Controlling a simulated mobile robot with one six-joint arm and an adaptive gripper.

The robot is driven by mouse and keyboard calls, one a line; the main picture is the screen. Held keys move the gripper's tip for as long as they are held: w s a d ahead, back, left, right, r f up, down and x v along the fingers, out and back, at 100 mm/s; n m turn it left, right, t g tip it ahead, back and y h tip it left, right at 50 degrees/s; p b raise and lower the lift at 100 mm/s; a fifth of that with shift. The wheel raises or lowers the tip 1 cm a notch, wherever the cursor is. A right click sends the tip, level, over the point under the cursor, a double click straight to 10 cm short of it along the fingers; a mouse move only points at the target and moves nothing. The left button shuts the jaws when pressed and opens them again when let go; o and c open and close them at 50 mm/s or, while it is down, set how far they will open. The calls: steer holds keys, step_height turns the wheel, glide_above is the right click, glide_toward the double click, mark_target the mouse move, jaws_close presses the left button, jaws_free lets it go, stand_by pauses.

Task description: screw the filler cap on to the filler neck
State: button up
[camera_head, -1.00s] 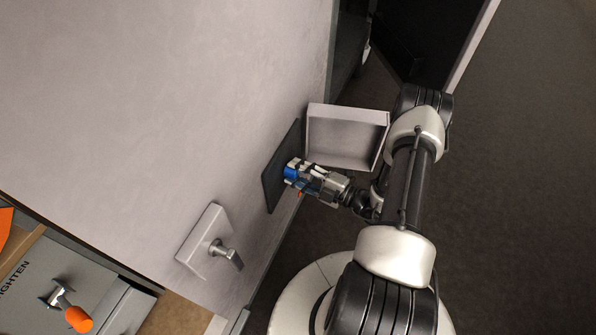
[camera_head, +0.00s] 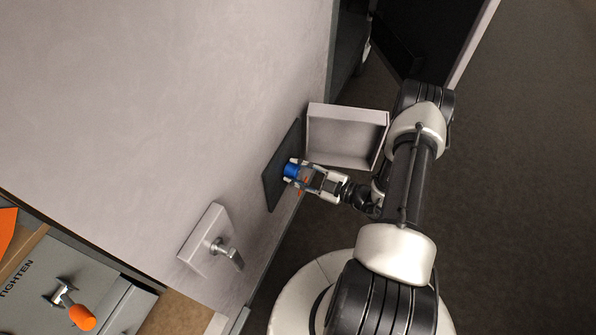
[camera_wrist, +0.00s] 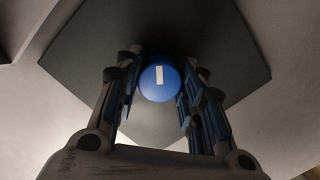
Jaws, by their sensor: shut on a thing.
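The filler cap (camera_wrist: 160,86) is blue and round with a pale bar on its face. It sits between the fingers of my gripper (camera_wrist: 160,95) in the wrist view. In the head view the cap (camera_head: 291,170) is at the dark wall plate (camera_head: 276,183), and my gripper (camera_head: 296,174) is shut on it from the right. The dark plate also fills the background of the wrist view (camera_wrist: 215,50). The filler neck is hidden behind the cap, so I cannot tell how the cap sits on it.
A pale open box (camera_head: 345,137) stands just beyond my gripper. A wall fitting with a metal lever (camera_head: 228,252) is nearer on the same wall. An orange-handled lever (camera_head: 80,315) sits on a grey panel at the lower left. Dark floor is clear at right.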

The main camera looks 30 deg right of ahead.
steer(key=m, duration=0.4)
steer(key=shift+m+g, duration=0.3)
steer(key=o, duration=0.9)
steer(key=shift+c, duration=0.2)
steer(key=n, duration=0.4)
steer(key=shift+f+b, duration=0.1)
steer(key=shift+b, duration=0.3)
steer(key=n+t+b, duration=0.1)
steer(key=n, duration=0.3)
steer(key=shift+n, duration=0.3)
